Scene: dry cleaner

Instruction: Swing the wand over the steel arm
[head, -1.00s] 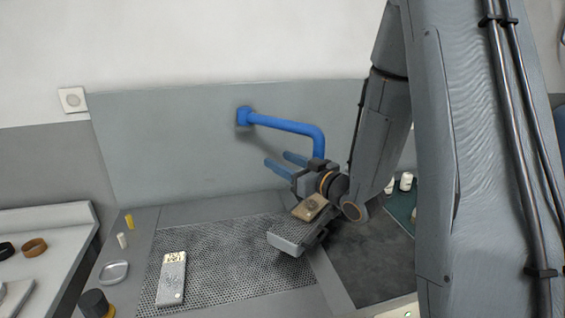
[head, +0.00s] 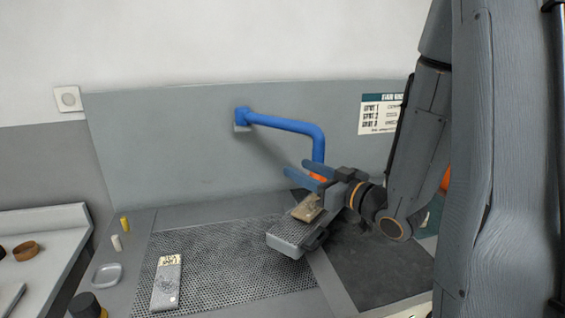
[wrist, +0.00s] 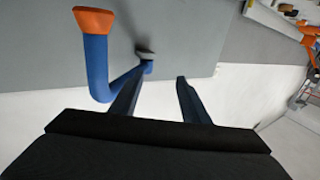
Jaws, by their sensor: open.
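The wand is a blue pipe (head: 285,124) on the back panel that runs right and bends down to an orange end (head: 318,178). It also shows in the wrist view, with its orange tip (wrist: 94,20) upper left. My gripper (head: 296,167) is open and empty at the pipe's lower end, partly covering it in the head view. In the wrist view, my gripper (wrist: 161,78) has the pipe outside the left finger, not between the fingers; contact cannot be told. The steel arm (head: 292,236), a short grey perforated pad, stands below my gripper with a brown patch (head: 308,207) on it.
A perforated board (head: 215,270) lies below, with a grey labelled card-like item (head: 167,283) on it. A small dish (head: 107,274), a dark-capped item (head: 86,305) and two small sticks stand at left. A sign (head: 381,113) hangs on the panel. Space left of the pipe is clear.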

